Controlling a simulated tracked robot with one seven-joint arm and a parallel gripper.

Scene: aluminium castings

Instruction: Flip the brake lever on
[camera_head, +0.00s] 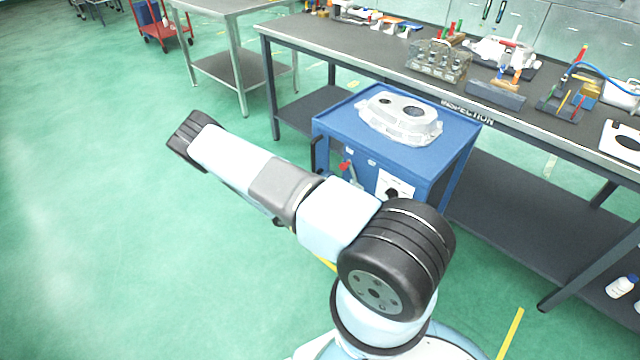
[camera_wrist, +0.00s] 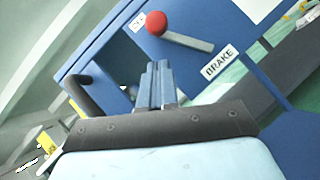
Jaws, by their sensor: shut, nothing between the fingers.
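The brake lever is a short grey bar (camera_wrist: 188,40) with a red ball knob (camera_wrist: 156,22) at its left end, on the blue front panel of a cart. A white BRAKE label (camera_wrist: 220,62) is beside the bar's right end. In the head view the red knob (camera_head: 345,166) shows on the cart's front, just beyond my arm. My gripper (camera_wrist: 158,66) is shut and empty. In the wrist view its fingertips appear just below the knob, with a visible gap between them. In the head view my arm hides the gripper.
The blue cart (camera_head: 343,124) carries a grey casting (camera_head: 398,118) and has a black handle (camera_wrist: 88,98). A long inspection bench (camera_head: 390,55) with tools and parts stands behind it. A steel table (camera_head: 225,8) is further back. Green floor at left is clear.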

